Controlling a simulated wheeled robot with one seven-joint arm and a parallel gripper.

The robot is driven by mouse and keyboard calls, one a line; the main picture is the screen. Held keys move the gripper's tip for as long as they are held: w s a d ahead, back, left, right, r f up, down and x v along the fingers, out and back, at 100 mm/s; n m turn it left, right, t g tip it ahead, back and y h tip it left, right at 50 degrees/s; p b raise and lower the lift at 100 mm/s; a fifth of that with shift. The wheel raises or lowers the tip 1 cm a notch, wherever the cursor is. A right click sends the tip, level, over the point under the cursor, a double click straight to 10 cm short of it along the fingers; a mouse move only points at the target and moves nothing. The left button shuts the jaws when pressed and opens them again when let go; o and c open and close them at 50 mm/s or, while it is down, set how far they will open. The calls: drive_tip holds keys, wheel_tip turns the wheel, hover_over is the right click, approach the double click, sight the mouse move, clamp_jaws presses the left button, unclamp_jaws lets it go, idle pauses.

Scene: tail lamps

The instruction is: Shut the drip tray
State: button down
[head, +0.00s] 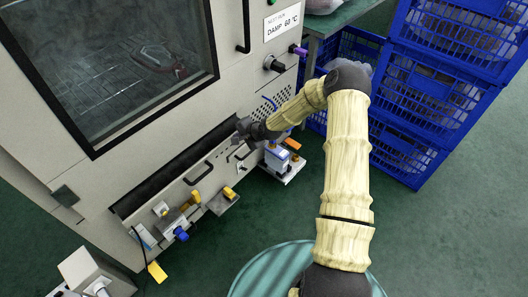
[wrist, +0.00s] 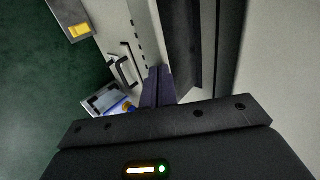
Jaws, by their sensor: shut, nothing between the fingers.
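The drip tray (head: 160,183) is a long dark trough low on the grey cabinet, under the glazed door. It looks open, with its dark inside showing between the front panel and the cabinet; how far out it stands is hard to tell. A black bar handle (head: 198,174) is on the panel below it. My gripper (head: 243,126) is at the tray's right end, small and partly hidden by my wrist. In the wrist view the closed fingers (wrist: 157,86) point along the dark trough (wrist: 184,45), beside the panel with a dark handle (wrist: 124,66). Contact cannot be told.
Yellow and blue fittings on small brackets (head: 228,193) jut out below the tray. A blue-and-white unit (head: 277,157) stands right of it. Blue crates (head: 425,90) are stacked at right, and a round teal top (head: 270,272) is in front.

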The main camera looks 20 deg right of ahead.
sight(229, 133)
drive_tip(key=w+a, duration=0.2)
drive_tip(key=w, duration=0.1)
drive_tip(key=shift+w+a, duration=0.1)
drive_tip(key=shift+w, duration=0.1)
drive_tip(key=shift+s+d, duration=0.25)
drive_tip(key=shift+s, duration=0.15)
drive_tip(key=s+f+p+v, duration=0.1)
drive_tip(key=p+v, duration=0.1)
drive_tip(key=v, duration=1)
drive_tip(key=shift+s+d+f, duration=0.2)
drive_tip(key=shift+d, duration=0.25)
drive_tip(key=shift+f, duration=0.15)
